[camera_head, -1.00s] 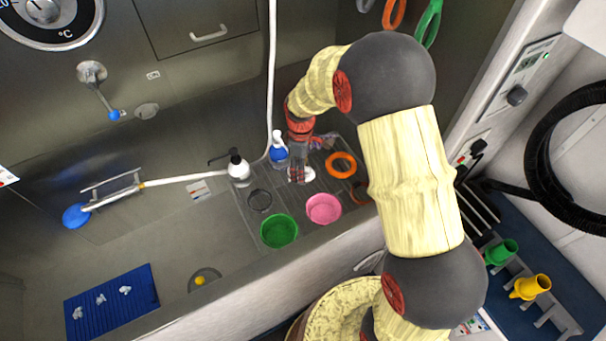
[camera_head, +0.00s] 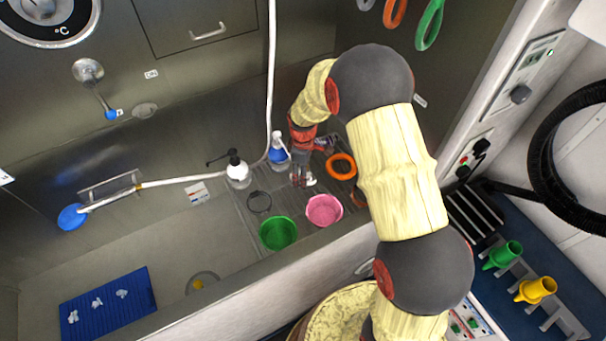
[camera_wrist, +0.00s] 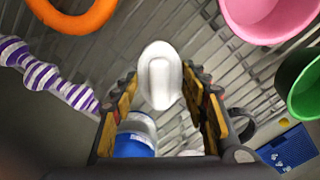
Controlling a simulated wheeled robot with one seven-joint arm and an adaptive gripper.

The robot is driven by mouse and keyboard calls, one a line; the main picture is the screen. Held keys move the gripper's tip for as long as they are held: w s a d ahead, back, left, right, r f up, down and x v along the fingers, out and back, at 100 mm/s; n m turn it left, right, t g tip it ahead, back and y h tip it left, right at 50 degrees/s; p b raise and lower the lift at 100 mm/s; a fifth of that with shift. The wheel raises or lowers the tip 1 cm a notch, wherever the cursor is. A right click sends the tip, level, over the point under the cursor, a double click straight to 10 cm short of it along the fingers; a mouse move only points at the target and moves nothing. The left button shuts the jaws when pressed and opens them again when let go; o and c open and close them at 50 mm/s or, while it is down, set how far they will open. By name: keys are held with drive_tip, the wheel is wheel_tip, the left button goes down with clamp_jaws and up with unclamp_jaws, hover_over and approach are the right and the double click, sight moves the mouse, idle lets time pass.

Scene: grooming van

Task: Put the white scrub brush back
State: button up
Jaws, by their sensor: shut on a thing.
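The white scrub brush (camera_wrist: 160,76) is between the fingers of my gripper (camera_wrist: 164,100) in the wrist view, its rounded white top facing the camera. My gripper is shut on it, over the ribbed drain board. In the head view my gripper (camera_head: 302,178) is beside the blue-and-white bottle, behind the pink bowl; the brush is only a small white patch (camera_head: 311,181) there. I cannot tell whether the brush touches the board.
Near my gripper are an orange ring (camera_head: 341,167), a pink bowl (camera_head: 324,210), a green bowl (camera_head: 278,233), a blue-and-white bottle (camera_head: 278,150), a white pump bottle (camera_head: 237,171) and a purple-striped object (camera_wrist: 40,75). A dark ring (camera_head: 259,201) encloses bare board.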

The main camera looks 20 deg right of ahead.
drive_tip(key=o, duration=1)
drive_tip(key=s+r+m+t+p, duration=0.1)
drive_tip(key=s+r+m+p, duration=0.2)
drive_tip(key=r, duration=1.9)
drive_tip(key=s+r+m+t, duration=0.2)
drive_tip(key=s+r+m, duration=0.2)
drive_tip(key=s+r, duration=0.3)
drive_tip(key=s+r+m+t, duration=0.2)
drive_tip(key=s+r+m, duration=0.2)
drive_tip(key=s, duration=1.4)
wheel_tip(320, 180, up, 4)
drive_tip(key=shift+s+f+t, duration=0.15)
drive_tip(key=shift+s+t, duration=0.15)
